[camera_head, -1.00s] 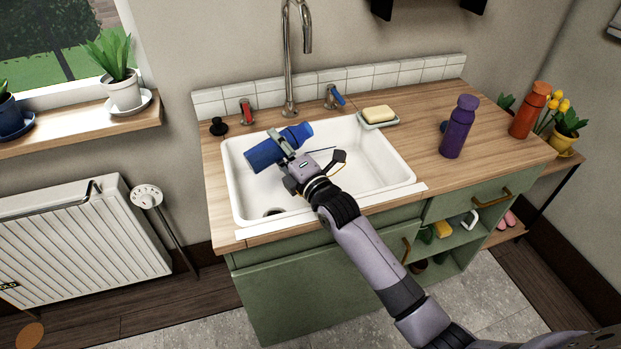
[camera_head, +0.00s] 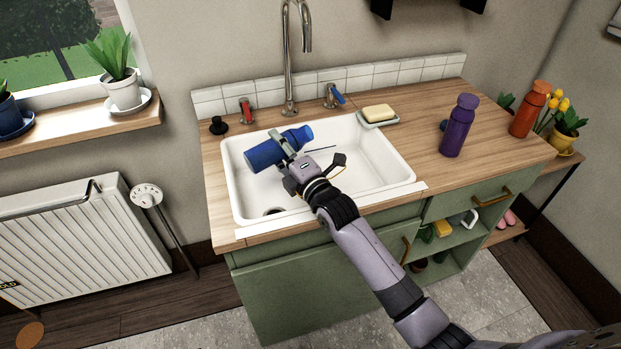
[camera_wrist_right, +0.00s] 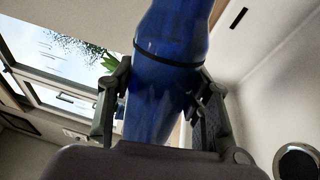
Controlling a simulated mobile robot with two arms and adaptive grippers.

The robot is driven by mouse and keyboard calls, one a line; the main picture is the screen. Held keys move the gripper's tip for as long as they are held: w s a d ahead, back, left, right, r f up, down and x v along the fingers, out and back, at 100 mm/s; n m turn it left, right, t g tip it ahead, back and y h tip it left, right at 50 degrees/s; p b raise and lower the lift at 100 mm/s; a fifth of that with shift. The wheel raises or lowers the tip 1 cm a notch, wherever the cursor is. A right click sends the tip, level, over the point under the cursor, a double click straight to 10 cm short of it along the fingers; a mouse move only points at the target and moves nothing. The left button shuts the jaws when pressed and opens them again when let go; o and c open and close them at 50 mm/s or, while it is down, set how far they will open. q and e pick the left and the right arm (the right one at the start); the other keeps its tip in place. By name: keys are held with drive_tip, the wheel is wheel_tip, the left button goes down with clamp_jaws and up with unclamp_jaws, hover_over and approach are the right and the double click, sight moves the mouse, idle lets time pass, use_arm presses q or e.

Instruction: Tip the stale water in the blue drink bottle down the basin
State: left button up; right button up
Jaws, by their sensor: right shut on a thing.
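The blue drink bottle (camera_head: 264,154) lies tilted almost on its side above the white basin (camera_head: 385,165). Its narrower end points right and a little up in the head view. My right gripper (camera_head: 287,146) is shut on the bottle around its middle. The right wrist view shows the bottle (camera_wrist_right: 172,45) between the two fingers (camera_wrist_right: 160,105). I cannot tell whether it is capped or whether water runs from it. My left gripper is not in view.
A tall tap (camera_head: 288,60) stands behind the basin, with a red handle (camera_head: 246,110) and a blue handle (camera_head: 334,95). A soap dish (camera_head: 378,121) sits at the basin's back right. A purple bottle (camera_head: 459,127) and an orange bottle (camera_head: 528,110) stand on the counter (camera_head: 420,150).

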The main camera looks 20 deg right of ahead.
drive_tip(key=shift+f, duration=0.1)
drive_tip(key=shift+f+m, duration=0.2)
drive_tip(key=shift+m, duration=0.3)
drive_tip(key=shift+d+m, duration=0.15)
drive_tip(key=shift+m, duration=0.25)
idle(0.4)
drive_tip(key=shift+r+p, duration=0.25)
drive_tip(key=shift+p, duration=0.2)
drive_tip(key=shift+r+m, duration=0.15)
drive_tip(key=shift+m, duration=0.25)
